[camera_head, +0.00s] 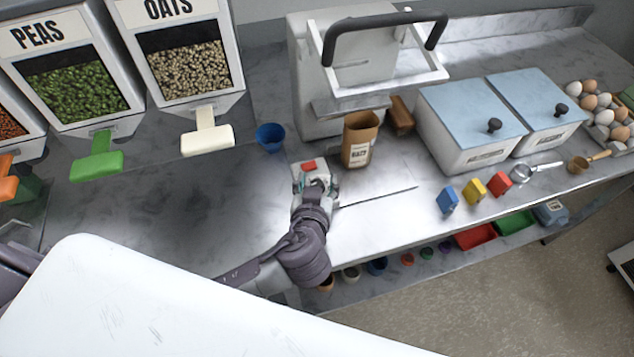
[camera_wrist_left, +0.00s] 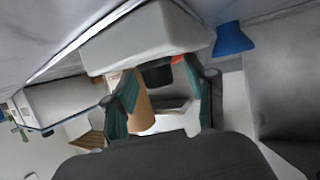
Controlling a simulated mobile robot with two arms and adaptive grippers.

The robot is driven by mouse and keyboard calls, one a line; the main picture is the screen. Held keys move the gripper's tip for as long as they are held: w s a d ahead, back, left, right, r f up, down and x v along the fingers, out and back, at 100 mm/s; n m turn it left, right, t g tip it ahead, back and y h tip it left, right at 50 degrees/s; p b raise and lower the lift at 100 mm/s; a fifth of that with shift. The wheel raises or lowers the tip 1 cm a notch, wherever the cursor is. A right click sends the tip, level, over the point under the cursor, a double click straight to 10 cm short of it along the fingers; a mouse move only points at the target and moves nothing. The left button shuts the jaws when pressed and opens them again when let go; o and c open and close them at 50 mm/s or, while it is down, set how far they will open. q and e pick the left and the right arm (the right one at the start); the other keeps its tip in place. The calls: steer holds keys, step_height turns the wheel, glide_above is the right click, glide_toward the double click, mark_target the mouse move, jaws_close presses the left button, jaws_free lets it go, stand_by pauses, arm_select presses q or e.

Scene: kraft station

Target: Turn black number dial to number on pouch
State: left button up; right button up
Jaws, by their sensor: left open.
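A small white device with a red top button (camera_head: 309,166) stands on the counter. My left gripper (camera_head: 316,187) is at its near side, fingers open. In the left wrist view, the black dial (camera_wrist_left: 157,76) shows between the two teal fingers of the left gripper (camera_wrist_left: 158,92). I cannot tell whether they touch it, and its numbers are not readable. The brown pouch (camera_head: 361,130) stands upright just right of the device. Its white label is too small to read. It also shows behind the left finger in the wrist view (camera_wrist_left: 143,108). My right gripper is out of view.
A blue cup (camera_head: 270,137) is left of the device. A white machine with a black handle (camera_head: 385,32) stands behind the pouch. Blue, yellow and red blocks (camera_head: 474,190) lie to the right, before two lidded bins (camera_head: 470,152). Dispensers (camera_head: 202,110) stand at the left.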

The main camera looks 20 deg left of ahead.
arm_select(q)
steer(key=shift+c, duration=0.3)
jaws_close()
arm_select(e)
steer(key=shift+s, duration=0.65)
arm_select(q)
steer(key=shift+m+h, duration=0.6)
steer(key=shift+m+h+p, duration=0.4)
steer(key=shift+m+h, duration=0.6)
steer(key=shift+h, duration=0.2)
steer(key=m+h+p, duration=0.1)
steer(key=m+h, duration=0.2)
steer(key=shift+a+r+p, duration=0.1)
steer(key=shift+r+p, duration=0.05)
steer(key=shift+p, duration=0.25)
steer(key=shift+m+g+h+p, duration=0.55)
steer(key=shift+m+h, duration=0.25)
steer(key=shift+h, duration=0.3)
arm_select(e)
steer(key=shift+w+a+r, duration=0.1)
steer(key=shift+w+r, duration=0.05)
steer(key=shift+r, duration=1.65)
